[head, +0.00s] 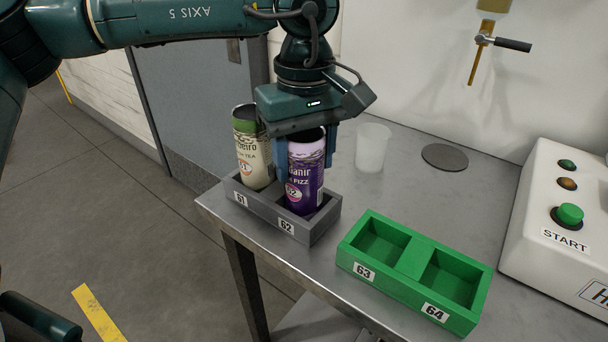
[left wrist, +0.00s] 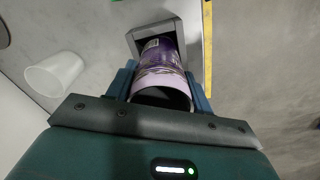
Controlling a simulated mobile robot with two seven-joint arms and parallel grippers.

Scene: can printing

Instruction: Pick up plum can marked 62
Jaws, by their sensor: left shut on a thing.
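The plum can (head: 306,172), purple with a pale lilac top band and a round label that seems to read 62, stands upright in the grey holder's compartment marked 62. It also shows in the left wrist view (left wrist: 160,68), with its dark open top toward the camera. My left gripper (head: 303,165) comes down from above and is shut on the can, one blue finger on each side of its upper part. The can's base is inside the grey holder (head: 262,212). My right gripper is not in view.
A cream and green can (head: 252,155) stands in compartment 61, close beside my left gripper. A green holder (head: 358,254) with empty compartments 63 and 64 sits to the right. A translucent cup (head: 372,148), a dark disc (head: 445,157) and a white START machine (head: 556,220) are also on the table.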

